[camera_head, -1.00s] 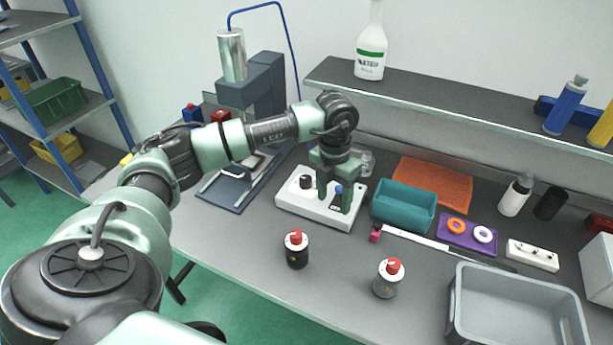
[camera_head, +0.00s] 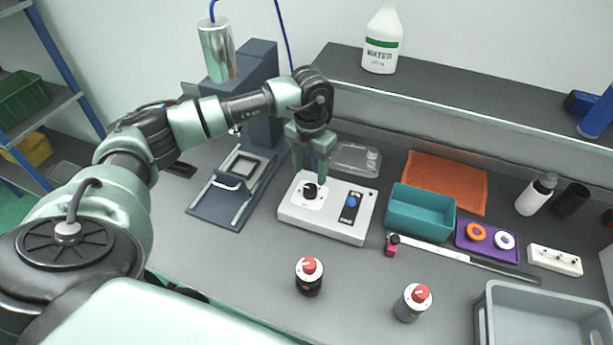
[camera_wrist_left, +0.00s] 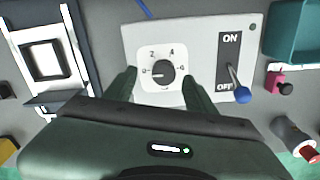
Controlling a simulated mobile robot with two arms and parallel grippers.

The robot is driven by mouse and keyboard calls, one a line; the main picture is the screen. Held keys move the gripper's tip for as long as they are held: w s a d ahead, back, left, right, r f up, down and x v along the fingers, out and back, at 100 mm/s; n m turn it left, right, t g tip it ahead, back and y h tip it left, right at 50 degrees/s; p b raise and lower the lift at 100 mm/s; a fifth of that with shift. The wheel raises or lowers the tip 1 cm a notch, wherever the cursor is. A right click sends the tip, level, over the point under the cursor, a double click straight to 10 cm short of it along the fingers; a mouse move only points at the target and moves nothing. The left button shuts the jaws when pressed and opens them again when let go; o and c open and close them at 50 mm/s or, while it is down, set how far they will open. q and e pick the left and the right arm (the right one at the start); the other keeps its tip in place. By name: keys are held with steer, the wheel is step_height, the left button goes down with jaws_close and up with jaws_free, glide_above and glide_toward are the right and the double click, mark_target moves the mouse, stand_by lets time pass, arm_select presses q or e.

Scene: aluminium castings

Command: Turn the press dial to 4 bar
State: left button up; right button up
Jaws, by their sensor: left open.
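The press dial (camera_head: 310,191) is a black knob on a white scale plate on the white control box (camera_head: 345,229). In the left wrist view the dial (camera_wrist_left: 163,74) shows marks 0, 2, 4 and 6, and its white pointer line seems to lie toward 0. My left gripper (camera_head: 311,178) is open above the dial. In the left wrist view its fingers (camera_wrist_left: 163,86) stand on either side of the dial, with gaps. A blue-tipped lever (camera_wrist_left: 242,95) on the same box leans to OFF. My right gripper is not in view.
The press (camera_head: 245,165) stands left of the box. A teal bin (camera_head: 420,222) is to its right, and two red-topped cylinders (camera_head: 309,277) (camera_head: 413,303) are in front. A grey tray (camera_head: 560,300) sits front right. A shelf (camera_head: 470,103) runs behind.

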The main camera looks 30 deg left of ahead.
mark_target(311, 187)
arm_select(q)
steer(key=f, duration=0.1)
steer(key=f+p, duration=0.1)
steer(key=f, duration=0.1)
steer(key=d+f, duration=0.1)
steer(key=shift+s+f, duration=0.15)
steer(key=shift+s, duration=0.15)
steer(key=shift+w+a+f+p, duration=0.1)
steer(key=shift+f+p, duration=0.2)
steer(key=shift+f, duration=0.05)
steer(key=shift+a+f, duration=0.1)
steer(key=shift+f, duration=0.1)
steer(key=shift+r, duration=0.1)
steer(key=c, duration=0.3)
jaws_close()
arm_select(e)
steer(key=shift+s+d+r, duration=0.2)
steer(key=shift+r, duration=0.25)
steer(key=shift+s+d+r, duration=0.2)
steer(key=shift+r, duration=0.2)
